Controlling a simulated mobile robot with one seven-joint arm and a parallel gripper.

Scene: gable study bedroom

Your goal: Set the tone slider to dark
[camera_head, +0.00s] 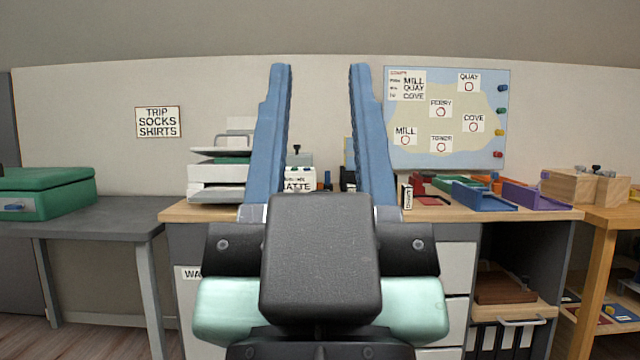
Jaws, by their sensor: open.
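My gripper (320,68) fills the middle of the head view, its two blue fingers pointing up and set wide apart. Nothing is held between them. I cannot make out a tone slider or a "dark" mark. Behind the fingers on the desk (190,212) stands a device with a white label (298,184) ending in what looks like "LATTE"; the fingers hide part of it. A dark knob (297,149) shows above it. To the left, a grey-white machine with stacked trays (217,172) stands on the desk. No slider can be told on it.
A grey table (95,215) at left bears a green case (60,186). Blue (483,197) and purple (523,197) trays and a wooden block (568,187) are at right. A map board (447,155) is on the wall. A drawer unit and shelf are below.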

